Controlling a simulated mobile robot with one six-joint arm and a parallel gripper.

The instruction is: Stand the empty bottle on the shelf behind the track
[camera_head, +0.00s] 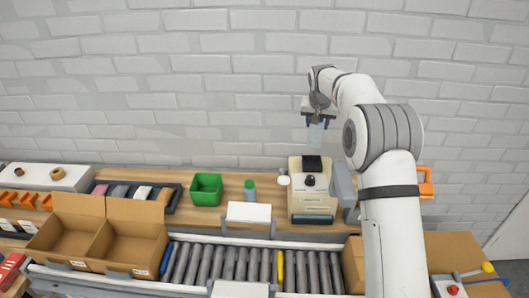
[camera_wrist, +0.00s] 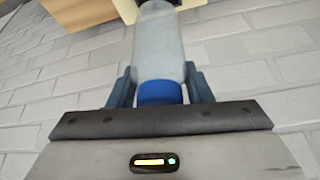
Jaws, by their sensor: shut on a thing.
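My gripper (camera_head: 316,122) is high in front of the brick wall, above the beige machine, and shut on a pale, clear bottle (camera_head: 315,134). In the wrist view the bottle (camera_wrist: 159,45) has a blue cap (camera_wrist: 160,93) between the two blue fingers (camera_wrist: 160,88). The bottle hangs below the fingers, roughly upright, touching nothing else that I can see. The wooden shelf (camera_head: 225,216) runs behind the roller track (camera_head: 230,264). A grey bottle with a green cap (camera_head: 249,191) stands on it.
On the shelf stand a green bin (camera_head: 206,190), a dark tray of small items (camera_head: 130,193) and the beige machine (camera_head: 313,200). A white panel (camera_head: 248,213) is at the shelf's front. An open cardboard box (camera_head: 120,240) sits left on the track. Some bare wood shows between bottle and machine.

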